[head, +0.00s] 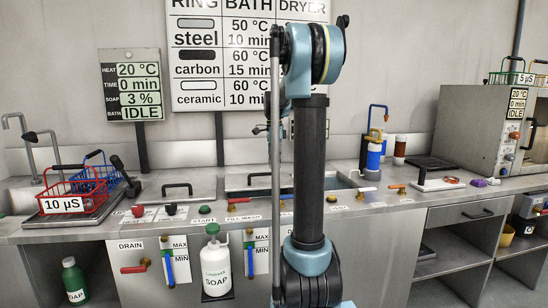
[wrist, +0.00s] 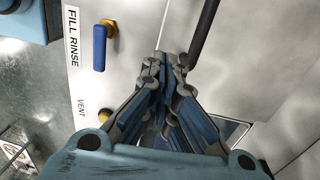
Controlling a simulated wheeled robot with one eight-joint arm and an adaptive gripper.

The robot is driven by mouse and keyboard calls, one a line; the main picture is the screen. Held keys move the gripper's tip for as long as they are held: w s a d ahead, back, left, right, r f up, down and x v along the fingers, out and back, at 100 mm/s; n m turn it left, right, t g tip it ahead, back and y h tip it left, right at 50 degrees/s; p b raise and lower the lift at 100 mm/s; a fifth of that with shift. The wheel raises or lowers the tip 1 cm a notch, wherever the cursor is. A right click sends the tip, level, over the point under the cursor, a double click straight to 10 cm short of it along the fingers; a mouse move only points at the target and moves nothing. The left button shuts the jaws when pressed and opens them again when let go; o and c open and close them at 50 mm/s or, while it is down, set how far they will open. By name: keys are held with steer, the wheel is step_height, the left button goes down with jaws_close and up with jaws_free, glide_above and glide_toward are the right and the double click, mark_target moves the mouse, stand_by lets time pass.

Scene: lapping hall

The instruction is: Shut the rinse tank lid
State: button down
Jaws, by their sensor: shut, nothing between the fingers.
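The rinse tank lid (head: 238,183) is a flat steel plate with a black bar handle (head: 258,176), partly hidden behind my arm in the head view. An uncovered part of the rinse tank opening (head: 352,177) shows to the right of my arm. In the wrist view the black handle (wrist: 204,32) runs along the plate, and a dark opening (wrist: 237,132) shows beside my fingers. My gripper (wrist: 167,66) is shut and empty, with its fingertips near the handle's lower end; I cannot tell whether they touch it.
A blue valve lever (wrist: 99,48) sits beside the FILL RINSE label (wrist: 73,40). Red and blue wire baskets (head: 75,197) stand at the left of the counter. A blue bottle (head: 374,155) stands behind the right end.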

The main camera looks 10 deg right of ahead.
mark_target(275, 186)
steer(key=f, duration=0.7)
steer(key=shift+s+f, duration=0.25)
steer(key=shift+s, duration=0.15)
